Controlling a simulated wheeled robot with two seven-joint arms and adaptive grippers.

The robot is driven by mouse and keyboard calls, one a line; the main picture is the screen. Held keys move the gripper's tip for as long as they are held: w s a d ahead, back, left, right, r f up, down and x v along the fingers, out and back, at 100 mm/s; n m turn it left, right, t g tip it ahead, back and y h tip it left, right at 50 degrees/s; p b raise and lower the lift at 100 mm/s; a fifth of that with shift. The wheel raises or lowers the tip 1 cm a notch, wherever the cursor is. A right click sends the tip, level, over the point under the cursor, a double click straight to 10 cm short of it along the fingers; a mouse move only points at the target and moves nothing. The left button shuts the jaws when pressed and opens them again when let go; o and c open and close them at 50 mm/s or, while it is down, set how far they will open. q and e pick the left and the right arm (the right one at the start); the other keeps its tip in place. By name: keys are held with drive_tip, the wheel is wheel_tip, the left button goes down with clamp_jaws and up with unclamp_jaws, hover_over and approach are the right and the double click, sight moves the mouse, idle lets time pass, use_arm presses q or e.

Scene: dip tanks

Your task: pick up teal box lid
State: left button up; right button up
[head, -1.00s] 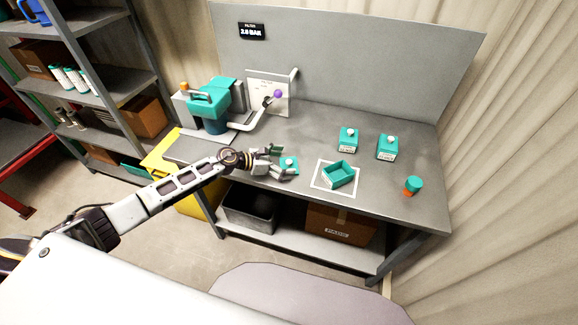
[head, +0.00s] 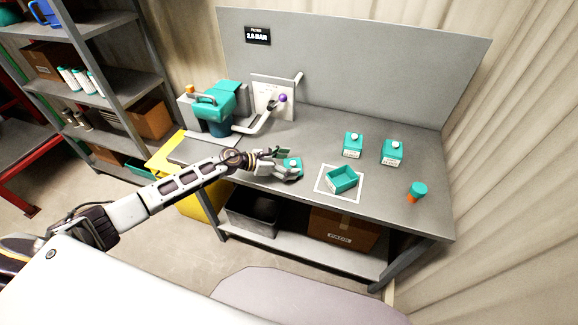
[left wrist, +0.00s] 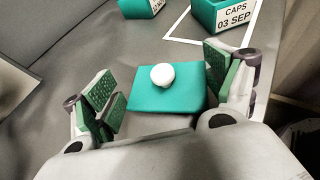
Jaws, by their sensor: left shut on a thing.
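The teal box lid (head: 294,161) is a flat square with a white round knob, low at the bench's front left. It also shows in the left wrist view (left wrist: 165,98). My left gripper (head: 287,166) is shut on it, with a green-padded finger on each side. An open teal box (head: 341,186) stands to its right inside a white square outline. A label reading "CAPS 03 SEP" shows on the box in the left wrist view (left wrist: 228,12). My right gripper is not in view.
Two closed teal boxes (head: 353,145) (head: 392,152) with white knobs stand behind the open box. A teal and orange item (head: 417,191) is at the right. A teal-lidded machine (head: 216,103) with a pipe stands at the back left. The bench (head: 300,136) between is clear.

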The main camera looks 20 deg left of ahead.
use_arm(q)
wheel_tip(320, 180, up, 2)
drive_tip(key=s+a+b, duration=0.1)
drive_tip(key=s+a, duration=0.1)
drive_tip(key=a, duration=0.1)
drive_tip(key=s+a+b, duration=0.1)
drive_tip(key=s+a, duration=0.1)
drive_tip(key=a, duration=0.1)
drive_tip(key=s+a+b, duration=0.1)
drive_tip(key=s+a, duration=0.2)
drive_tip(key=shift+a+b, duration=0.15)
drive_tip(key=shift+b, duration=0.2)
drive_tip(key=shift+s+a+b, duration=0.3)
drive_tip(key=shift+s+a, duration=0.7)
drive_tip(key=shift+a, duration=0.3)
drive_tip(key=shift+s+a, duration=0.9)
drive_tip(key=shift+a, duration=0.3)
drive_tip(key=shift+r, duration=0.1)
